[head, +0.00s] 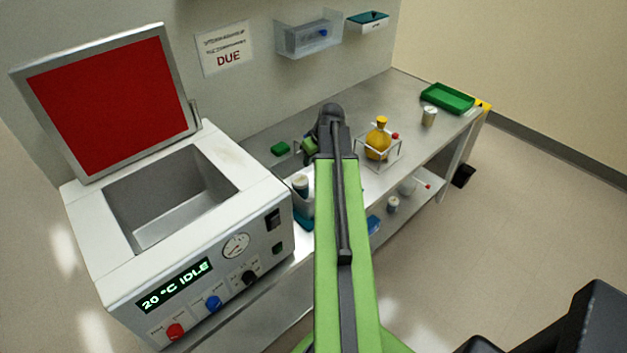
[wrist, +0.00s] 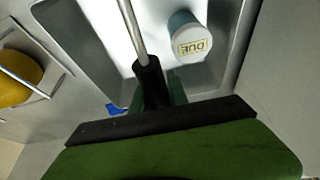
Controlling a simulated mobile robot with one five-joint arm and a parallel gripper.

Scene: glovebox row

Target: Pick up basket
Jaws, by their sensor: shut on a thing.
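My gripper (wrist: 150,75) is shut on a thin metal rod (wrist: 133,30), which looks like a handle. The rod crosses above a grey, round-cornered metal rim (wrist: 95,50) with a bright white inside, perhaps the basket. How rod and rim join is out of view. A teal container with a white "DUE"-labelled lid (wrist: 192,42) shows within the rim, right of the rod. In the head view my arm hides most of this spot; a white-topped container (head: 301,183) shows just left of it.
A yellow flask (head: 377,146) stands in a wire frame on the bench, right of my arm. A white machine (head: 210,240) with a raised red-lined lid stands left. A green tray (head: 447,98) lies at the far bench end. Wall bins (head: 308,37) hang above.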

